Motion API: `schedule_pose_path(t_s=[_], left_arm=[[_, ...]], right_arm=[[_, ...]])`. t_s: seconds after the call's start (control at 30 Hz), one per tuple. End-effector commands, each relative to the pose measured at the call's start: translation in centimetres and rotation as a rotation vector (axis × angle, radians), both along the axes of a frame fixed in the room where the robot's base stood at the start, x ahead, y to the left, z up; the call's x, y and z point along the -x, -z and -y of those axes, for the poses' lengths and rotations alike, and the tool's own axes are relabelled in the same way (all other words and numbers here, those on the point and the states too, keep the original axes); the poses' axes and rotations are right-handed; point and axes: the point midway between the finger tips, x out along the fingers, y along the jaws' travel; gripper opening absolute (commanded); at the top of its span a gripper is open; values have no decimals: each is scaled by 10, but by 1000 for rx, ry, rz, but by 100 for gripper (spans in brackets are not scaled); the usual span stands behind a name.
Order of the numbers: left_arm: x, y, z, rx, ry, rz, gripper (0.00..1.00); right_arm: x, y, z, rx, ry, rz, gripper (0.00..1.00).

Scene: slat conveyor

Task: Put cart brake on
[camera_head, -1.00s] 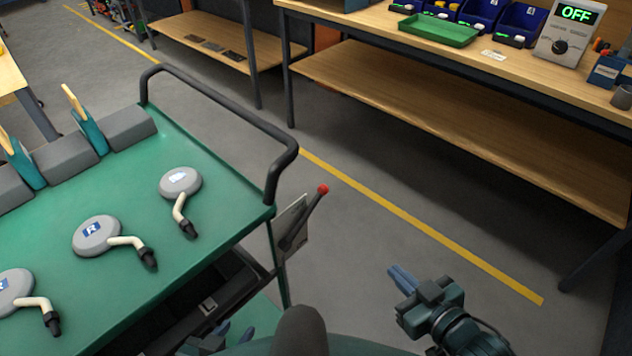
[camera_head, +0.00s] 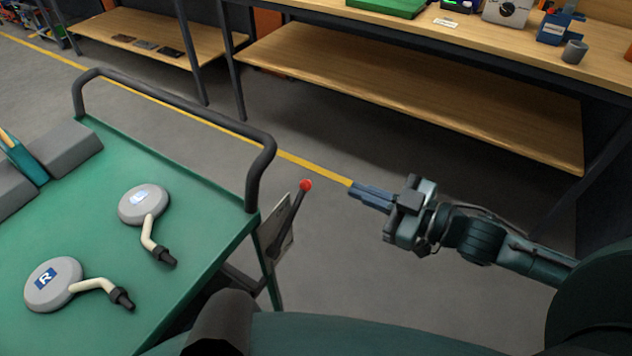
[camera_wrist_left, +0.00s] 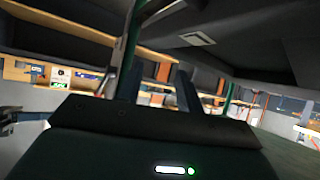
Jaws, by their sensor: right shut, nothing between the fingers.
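The cart (camera_head: 150,150) has a green top and a dark push handle, and it stands at the left of the head view. Its brake lever (camera_head: 294,213), with a red knob (camera_head: 306,185), rises tilted from a plate at the cart's right end. My right gripper (camera_head: 353,190) is shut and empty, to the right of the red knob and apart from it, fingers pointing left toward it. My left gripper (camera_wrist_left: 157,88) shows in the left wrist view with its two dark fingers apart and nothing seen between them; the head view does not show it.
Two grey discs with bent handles (camera_head: 52,285) (camera_head: 143,204) lie on the cart top. A workbench (camera_head: 430,95) with a lower shelf stands at the back right. A yellow line (camera_head: 200,118) crosses the grey floor, which is clear between cart and bench.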

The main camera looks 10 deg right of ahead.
Motion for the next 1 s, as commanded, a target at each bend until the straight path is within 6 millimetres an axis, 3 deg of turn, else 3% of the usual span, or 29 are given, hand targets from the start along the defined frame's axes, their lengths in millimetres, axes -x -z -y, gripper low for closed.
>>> schedule_pose_path(t_s=[0.27,0.63,0.7,0.8,1.0], left_arm=[[-2,-2,-4,-7,-7,0,36],[-2,-3,-7,-14,-18,-17,36],[-2,0,-7,-12,-19,-17,36],[-2,0,-7,-13,-18,-16,36],[-3,-1,-7,-12,-18,-14,36]], right_arm=[[-25,0,-23,-4,1,5,0],[-73,6,-70,-2,-2,3,0],[-74,24,-66,1,2,-4,0],[-77,35,-65,0,1,-3,0],[-80,46,-65,0,-1,0,0]])
